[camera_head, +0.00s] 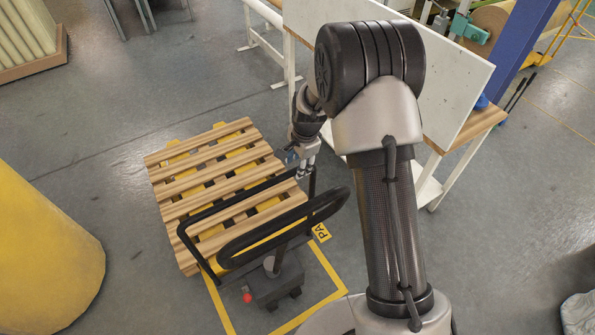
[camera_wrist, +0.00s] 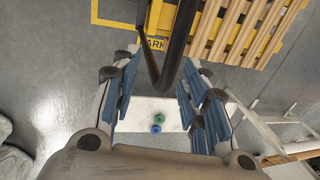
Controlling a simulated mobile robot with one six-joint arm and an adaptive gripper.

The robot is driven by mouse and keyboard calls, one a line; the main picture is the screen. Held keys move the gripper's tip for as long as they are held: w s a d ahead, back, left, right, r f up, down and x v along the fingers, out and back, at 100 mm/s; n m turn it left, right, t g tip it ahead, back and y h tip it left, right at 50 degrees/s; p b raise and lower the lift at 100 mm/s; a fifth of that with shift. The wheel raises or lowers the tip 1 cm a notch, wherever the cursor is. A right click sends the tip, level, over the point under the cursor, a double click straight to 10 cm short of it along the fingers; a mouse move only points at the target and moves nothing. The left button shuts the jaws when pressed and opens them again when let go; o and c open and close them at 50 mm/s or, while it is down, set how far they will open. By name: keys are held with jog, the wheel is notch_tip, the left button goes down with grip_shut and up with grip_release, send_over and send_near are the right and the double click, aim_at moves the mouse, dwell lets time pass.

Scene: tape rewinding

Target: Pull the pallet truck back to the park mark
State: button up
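The pallet truck (camera_head: 276,277) carries a slatted wooden pallet (camera_head: 160,183) on yellow forks. Its black looped handle (camera_head: 282,228) leans toward the camera. The park mark (camera_head: 331,266) is a yellow floor outline with a "PARK" label; the truck's dark body stands inside its lines, and the pallet reaches past its far side. My gripper (camera_head: 303,166) is beside the black bars at the pallet's right. In the wrist view its blue fingers (camera_wrist: 160,88) are wide apart, with a bent black bar (camera_wrist: 174,50) showing between them. I cannot tell whether they touch it.
A white-topped workbench (camera_head: 455,75) with wooden edging stands at the right, close to my arm. A large yellow cylinder (camera_head: 45,255) stands at the left, and a wooden crate-like stand (camera_head: 30,68) is at the upper left. Grey floor is free beyond the pallet.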

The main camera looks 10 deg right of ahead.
jog(key=shift+s+r, duration=0.15)
jog(key=shift+r, duration=0.85)
jog(key=shift+s+r, duration=0.1)
jog(key=shift+r, duration=0.85)
jog(key=shift+r, duration=0.1)
dwell(1.1)
